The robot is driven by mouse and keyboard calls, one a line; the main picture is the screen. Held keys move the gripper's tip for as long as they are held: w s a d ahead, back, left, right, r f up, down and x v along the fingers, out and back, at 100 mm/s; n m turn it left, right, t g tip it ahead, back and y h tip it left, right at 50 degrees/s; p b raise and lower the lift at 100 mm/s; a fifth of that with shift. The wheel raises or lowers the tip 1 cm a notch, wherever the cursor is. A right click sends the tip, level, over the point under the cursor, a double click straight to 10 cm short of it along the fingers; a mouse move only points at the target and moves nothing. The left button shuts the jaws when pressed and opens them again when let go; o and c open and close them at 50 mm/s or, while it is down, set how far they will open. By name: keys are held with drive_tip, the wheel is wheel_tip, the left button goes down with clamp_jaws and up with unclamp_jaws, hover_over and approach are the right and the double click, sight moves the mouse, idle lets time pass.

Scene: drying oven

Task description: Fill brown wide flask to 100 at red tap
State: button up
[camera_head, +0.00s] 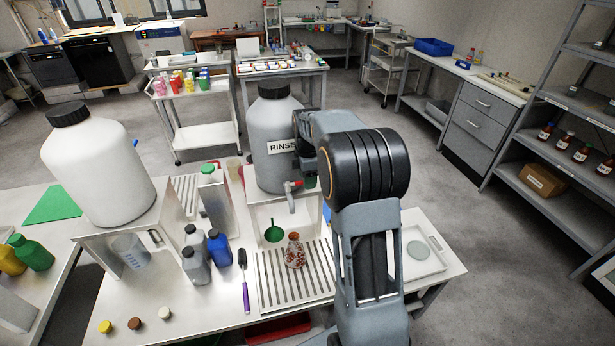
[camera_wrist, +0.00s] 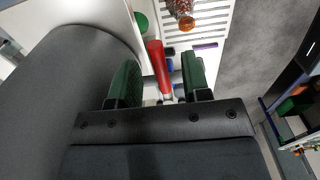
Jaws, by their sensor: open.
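The brown wide flask (camera_head: 294,252), speckled brown and white, stands upright on the slotted drain tray (camera_head: 267,285) below the red tap (camera_head: 292,186). The tap sits low on the front of a large grey container (camera_head: 265,120) labelled RINSE. The flask also shows at the top of the wrist view (camera_wrist: 183,8). My gripper (camera_wrist: 157,82) is open beside the container. Its green-padded fingers stand on either side of the red tap handle (camera_wrist: 155,56), with gaps visible. In the head view my gripper (camera_head: 311,180) is partly hidden by my arm. The fill level is not readable.
A green funnel (camera_head: 273,232) is beside the flask. Blue and grey bottles (camera_head: 219,248) and a purple-handled brush (camera_head: 243,280) are left of the tray. A white container (camera_head: 95,165) stands farther left. A white tray (camera_head: 425,268) is on the right.

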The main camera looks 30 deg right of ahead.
drive_tip(key=shift+c, duration=0.3)
clamp_jaws()
drive_tip(key=shift+s, duration=0.1)
drive_tip(key=shift+s+a+m, duration=0.15)
drive_tip(key=shift+s+m, duration=0.2)
drive_tip(key=shift+m, duration=0.55)
drive_tip(key=shift+s+a+m, duration=0.15)
drive_tip(key=shift+s+m, duration=0.2)
drive_tip(key=shift+m, duration=0.55)
idle(5.4)
